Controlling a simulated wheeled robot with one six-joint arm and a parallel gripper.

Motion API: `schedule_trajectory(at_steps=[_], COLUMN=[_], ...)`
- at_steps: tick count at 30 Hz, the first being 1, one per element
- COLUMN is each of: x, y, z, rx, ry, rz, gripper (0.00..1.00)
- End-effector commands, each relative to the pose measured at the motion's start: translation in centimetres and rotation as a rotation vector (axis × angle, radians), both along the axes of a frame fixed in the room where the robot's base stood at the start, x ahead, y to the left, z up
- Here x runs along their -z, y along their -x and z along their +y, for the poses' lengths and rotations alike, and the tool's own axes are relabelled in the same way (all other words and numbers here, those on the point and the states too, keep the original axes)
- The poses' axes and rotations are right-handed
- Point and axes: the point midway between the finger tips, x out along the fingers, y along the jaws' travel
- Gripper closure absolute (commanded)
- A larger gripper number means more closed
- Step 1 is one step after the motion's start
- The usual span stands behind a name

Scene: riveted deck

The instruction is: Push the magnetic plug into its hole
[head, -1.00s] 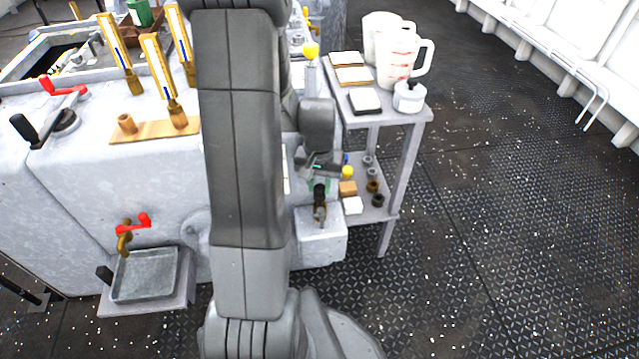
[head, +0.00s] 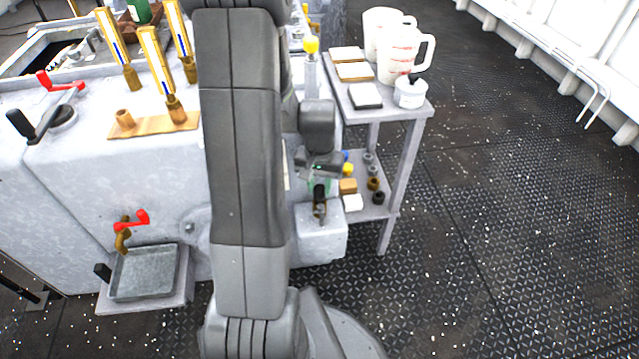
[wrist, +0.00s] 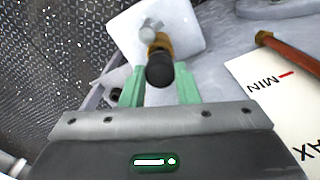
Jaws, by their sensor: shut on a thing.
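The magnetic plug (wrist: 160,72) appears to be the part with a black round end and a brass-coloured body. In the wrist view it lies between the green fingers of my gripper (wrist: 160,88), which are shut on it. Its far end points at a pale grey block (wrist: 190,20), where a small silver fitting (wrist: 150,28) shows. In the head view my gripper (head: 320,178) is just above the plug (head: 320,196), at the top of the block (head: 322,240). The hole is hidden, and I cannot tell how deep the plug sits.
A grey shelf stand (head: 425,112) with jugs and pads is close to the right. Its lower shelf holds several small fittings (head: 372,184). The large grey housing (head: 90,190) is to the left. A white gauge card (wrist: 280,95) and a copper-coloured rod (wrist: 290,52) lie right in the wrist view.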

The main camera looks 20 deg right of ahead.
Motion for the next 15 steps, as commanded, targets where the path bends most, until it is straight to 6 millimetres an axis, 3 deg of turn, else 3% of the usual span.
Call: schedule_trajectory(at_steps=[15], x=[1.13], y=[-0.01], z=[-0.01], rx=[0.000], ry=[0.000], rz=[0.000], gripper=[0.96])
